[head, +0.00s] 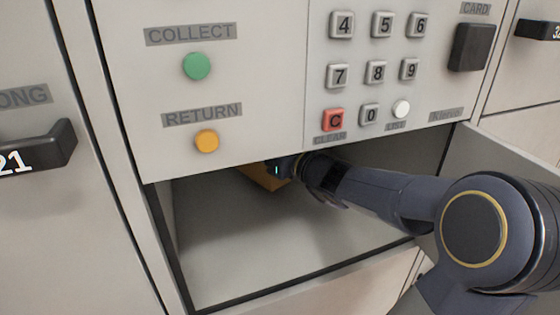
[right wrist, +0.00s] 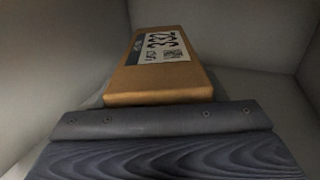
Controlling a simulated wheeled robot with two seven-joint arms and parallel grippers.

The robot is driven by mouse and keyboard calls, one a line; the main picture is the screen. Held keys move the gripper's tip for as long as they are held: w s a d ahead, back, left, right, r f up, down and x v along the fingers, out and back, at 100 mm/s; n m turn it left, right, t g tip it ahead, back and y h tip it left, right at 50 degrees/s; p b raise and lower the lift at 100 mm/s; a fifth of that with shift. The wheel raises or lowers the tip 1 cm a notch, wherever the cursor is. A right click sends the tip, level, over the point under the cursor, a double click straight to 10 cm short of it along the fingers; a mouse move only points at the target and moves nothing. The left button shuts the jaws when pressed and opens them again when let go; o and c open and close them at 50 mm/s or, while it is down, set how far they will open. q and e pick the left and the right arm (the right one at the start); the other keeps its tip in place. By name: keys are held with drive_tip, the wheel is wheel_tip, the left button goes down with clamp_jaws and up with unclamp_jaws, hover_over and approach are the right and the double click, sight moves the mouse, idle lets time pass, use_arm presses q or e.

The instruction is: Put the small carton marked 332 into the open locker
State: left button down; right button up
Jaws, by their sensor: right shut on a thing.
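The small brown carton (right wrist: 160,90) marked 332 is inside the open locker in the right wrist view, its label facing up. In the head view a part of the carton (head: 262,178) shows under the locker's top edge, beyond my gripper. The open locker (head: 215,255) is the compartment below the keypad panel. My right gripper (head: 278,170) reaches into it and is shut on the near end of the carton. My left gripper is not in view.
The panel above the locker has a green collect button (head: 196,66), an orange return button (head: 207,141) and a keypad (head: 372,75). A locker handle (head: 45,150) marked 21 sticks out at left. The locker floor in front of the carton is bare.

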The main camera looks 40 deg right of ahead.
drive_tip(key=shift+s+d, duration=0.25)
drive_tip(key=shift+s, duration=0.3)
drive_tip(key=shift+s+d, duration=0.2)
drive_tip(key=shift+s, duration=0.3)
drive_tip(key=shift+s+d+f+b, duration=0.1)
drive_tip(key=shift+s+f+b, duration=0.15)
drive_tip(key=shift+f+b, duration=0.6)
drive_tip(key=shift+s+d+f+b, duration=0.1)
drive_tip(key=shift+s+f+b, duration=0.3)
drive_tip(key=shift+f, duration=0.65)
drive_tip(key=o, duration=1.3)
drive_tip(key=shift+w, duration=0.15)
drive_tip(key=shift+r, duration=0.3)
drive_tip(key=s+p, duration=0.1)
drive_tip(key=s, duration=0.2)
drive_tip(key=s+p, duration=0.1)
drive_tip(key=s, duration=0.3)
drive_tip(key=s+p, duration=0.1)
drive_tip(key=s, duration=0.2)
drive_tip(key=shift+s+d, duration=0.35)
drive_tip(key=shift+d, duration=0.05)
drive_tip(key=shift+s+f, duration=0.15)
drive_tip(key=shift+s, duration=0.5)
